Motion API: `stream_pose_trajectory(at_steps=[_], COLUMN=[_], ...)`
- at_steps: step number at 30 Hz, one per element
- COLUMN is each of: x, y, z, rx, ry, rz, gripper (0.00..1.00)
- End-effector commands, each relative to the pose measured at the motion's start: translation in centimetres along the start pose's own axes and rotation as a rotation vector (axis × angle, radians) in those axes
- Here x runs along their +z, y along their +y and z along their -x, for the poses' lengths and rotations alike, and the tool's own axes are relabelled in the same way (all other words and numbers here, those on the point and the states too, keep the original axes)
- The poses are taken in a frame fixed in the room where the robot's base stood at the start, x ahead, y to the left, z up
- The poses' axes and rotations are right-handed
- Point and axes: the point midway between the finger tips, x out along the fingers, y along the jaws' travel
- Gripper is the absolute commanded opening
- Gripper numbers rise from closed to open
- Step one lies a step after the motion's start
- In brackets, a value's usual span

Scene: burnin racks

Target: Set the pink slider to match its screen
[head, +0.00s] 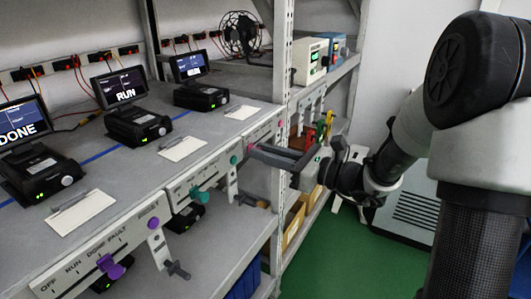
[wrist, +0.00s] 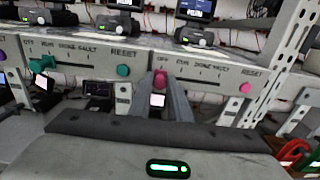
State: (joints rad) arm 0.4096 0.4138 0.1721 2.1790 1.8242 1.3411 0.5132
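The pink slider (wrist: 160,80) sits at the left, OFF end of its slot, on a panel labelled OFF, RUN, DONE and FAULT. My gripper (wrist: 161,84) reaches to it, with one finger on each side of the knob. A gap shows between the fingers, about as wide as the knob; whether they press on it I cannot tell. In the head view my gripper (head: 252,150) is at the far panel and hides the slider. The farthest screen (head: 188,65), above this panel, is lit, but its word is too small to read.
A pink RESET button (wrist: 245,87) is right of the slider. A rack post (wrist: 291,60) stands farther right. The neighbouring panel has a teal slider (head: 199,195) and the nearest a purple slider (head: 110,267). Nearer screens read RUN (head: 119,87) and DONE (head: 20,124).

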Motion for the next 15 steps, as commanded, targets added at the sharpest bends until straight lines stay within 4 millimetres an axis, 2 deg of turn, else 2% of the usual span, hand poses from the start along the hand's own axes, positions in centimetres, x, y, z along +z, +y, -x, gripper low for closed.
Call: stream_pose_trajectory(at_steps=[1, 2, 8, 15], x=[0.0, 0.0, 0.0, 0.1], y=[0.0, 0.0, -0.1, -3.2], z=[0.0, 0.0, 0.0, 0.0], rx=[0.0, 0.0, 0.0, -0.001], ry=[0.0, 0.0, 0.0, 0.0], rz=[0.0, 0.0, 0.0, -0.001], gripper=[0.06, 0.01, 0.0, 0.0])
